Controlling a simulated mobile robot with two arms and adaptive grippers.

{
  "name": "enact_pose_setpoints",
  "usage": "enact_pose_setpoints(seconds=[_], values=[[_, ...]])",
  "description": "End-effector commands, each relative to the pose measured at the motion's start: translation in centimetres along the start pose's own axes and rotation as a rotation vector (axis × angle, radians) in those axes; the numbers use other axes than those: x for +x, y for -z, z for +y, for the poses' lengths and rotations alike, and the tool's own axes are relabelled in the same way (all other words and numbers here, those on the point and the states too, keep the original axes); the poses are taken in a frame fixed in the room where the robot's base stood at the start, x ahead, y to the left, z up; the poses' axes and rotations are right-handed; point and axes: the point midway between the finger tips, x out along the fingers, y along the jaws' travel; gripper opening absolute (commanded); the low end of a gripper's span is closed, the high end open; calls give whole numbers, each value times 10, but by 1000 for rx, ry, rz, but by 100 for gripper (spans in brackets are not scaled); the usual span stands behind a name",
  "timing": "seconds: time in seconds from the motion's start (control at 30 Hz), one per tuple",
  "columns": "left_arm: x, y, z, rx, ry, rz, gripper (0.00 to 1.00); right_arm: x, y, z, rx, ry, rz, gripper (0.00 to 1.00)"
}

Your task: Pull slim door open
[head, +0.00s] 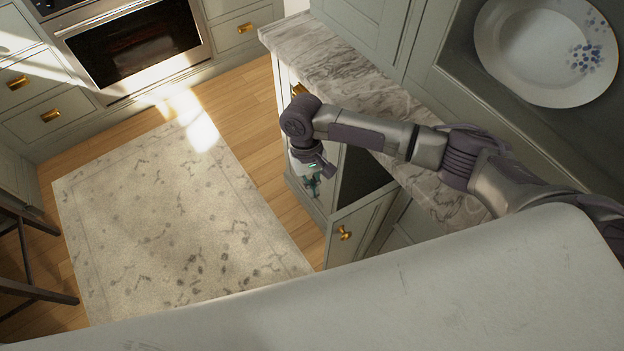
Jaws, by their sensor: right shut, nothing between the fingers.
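The slim door (366,222) is a pale grey-green panel with a gold knob (344,233), low under the marble counter in the head view. It stands out from the cabinet front, and a dark opening (362,176) shows behind its top edge. My right gripper (312,186) points down in front of the neighbouring cabinet face, to the left of the opening and above the knob in the picture. It is shut and empty, apart from the knob. My right forearm crosses over the counter and hides part of the cabinet. My left gripper is out of view.
The marble counter (335,62) runs beneath my right arm. A white plate (545,50) stands at the upper right. An oven (135,45) and drawers line the back left. A rug (170,215) covers open floor, with a dark stool (25,250) at the left edge.

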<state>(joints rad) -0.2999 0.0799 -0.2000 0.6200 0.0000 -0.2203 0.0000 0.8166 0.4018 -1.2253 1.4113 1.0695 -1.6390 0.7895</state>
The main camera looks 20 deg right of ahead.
Motion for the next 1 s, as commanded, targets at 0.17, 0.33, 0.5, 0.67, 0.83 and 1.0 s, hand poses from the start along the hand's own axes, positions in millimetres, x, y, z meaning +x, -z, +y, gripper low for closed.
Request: enact_pose_setpoints(seconds=[0.17, 0.33, 0.5, 0.67, 0.83, 1.0], values=[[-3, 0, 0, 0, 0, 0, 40, 40, -1, 0, -1, -1, -4, 0], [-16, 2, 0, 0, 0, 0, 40, 53, -18, 1, -3, -1, -1, 0], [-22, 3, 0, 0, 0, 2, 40, 59, -35, 0, -2, -1, 0, 0], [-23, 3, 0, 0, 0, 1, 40, 62, -39, 0, -2, 0, 0, 0], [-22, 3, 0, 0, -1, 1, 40, 62, -39, 0, -2, 0, 1, 0], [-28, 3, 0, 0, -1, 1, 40, 60, -43, -1, -14, -3, -1, 0]])
